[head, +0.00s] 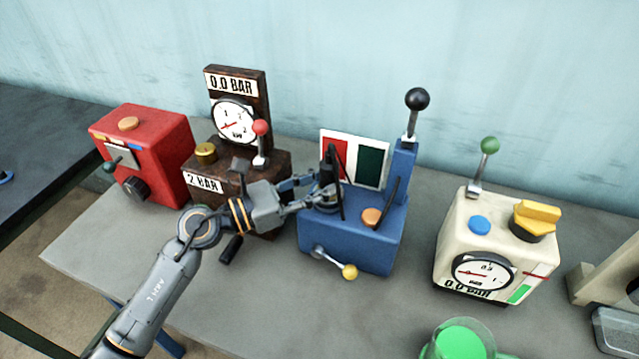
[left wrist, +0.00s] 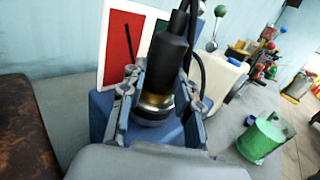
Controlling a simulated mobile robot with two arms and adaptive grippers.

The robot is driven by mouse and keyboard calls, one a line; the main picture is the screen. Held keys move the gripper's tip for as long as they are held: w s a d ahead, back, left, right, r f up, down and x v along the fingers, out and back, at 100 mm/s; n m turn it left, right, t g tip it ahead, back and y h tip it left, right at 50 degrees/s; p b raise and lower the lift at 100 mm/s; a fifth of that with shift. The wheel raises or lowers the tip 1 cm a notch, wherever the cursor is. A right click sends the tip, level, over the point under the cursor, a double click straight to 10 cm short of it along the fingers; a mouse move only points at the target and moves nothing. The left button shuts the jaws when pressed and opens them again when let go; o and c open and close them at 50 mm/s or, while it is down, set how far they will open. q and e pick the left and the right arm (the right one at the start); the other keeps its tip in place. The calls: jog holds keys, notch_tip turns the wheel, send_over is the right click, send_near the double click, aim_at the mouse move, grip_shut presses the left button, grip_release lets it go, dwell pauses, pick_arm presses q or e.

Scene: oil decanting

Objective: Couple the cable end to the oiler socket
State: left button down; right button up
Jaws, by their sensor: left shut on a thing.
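The cable end (head: 331,168) is a black plug held upright over the left part of the blue machine's top (head: 352,240). In the left wrist view the cable end (left wrist: 170,62) has a brass ring and a silver collar at its bottom. My left gripper (head: 318,197) is shut on it; its fingers (left wrist: 157,108) stand on both sides of the collar. A black cable (left wrist: 198,50) runs up behind the plug. No part is labelled as the oiler; the socket is hidden behind plug and fingers, so I cannot tell whether they touch. My right gripper is out of view.
A brown gauge box (head: 267,163) stands close left of the blue machine, partly behind my arm. A black-knobbed lever (head: 414,110) rises at its right. A cream machine (head: 493,250) and a green container (head: 458,341) stand further right. Bare grey table lies in front.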

pick_arm(q)
jog(key=shift+f, duration=0.25)
jog(key=c, duration=0.9)
grip_release()
notch_tip(320, 180, up, 10)
jog(key=shift+f, duration=0.1)
